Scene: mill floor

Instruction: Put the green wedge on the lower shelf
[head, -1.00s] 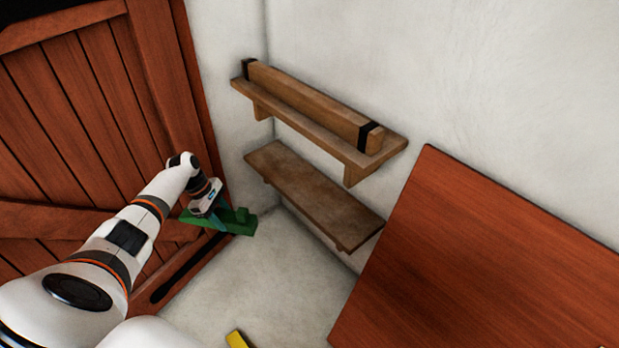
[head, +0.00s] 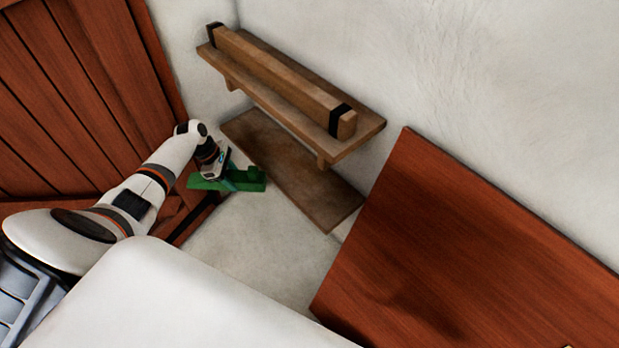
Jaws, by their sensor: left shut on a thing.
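The green wedge (head: 250,180) is held by my left gripper (head: 228,178), which is shut on it. The wedge is left of the lower shelf (head: 310,190), close to its left edge in the picture. I cannot tell how high the wedge is against the shelf. The lower shelf is a bare brown board on the wall, partly hidden by the upper shelf (head: 367,128) above it. My right gripper is not in view.
The upper shelf carries a long wooden beam (head: 280,75) with black bands near its ends. A reddish wooden panel or tabletop (head: 470,240) stands at the right. A plank door (head: 70,90) is at the left. Pale floor (head: 265,245) shows between them.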

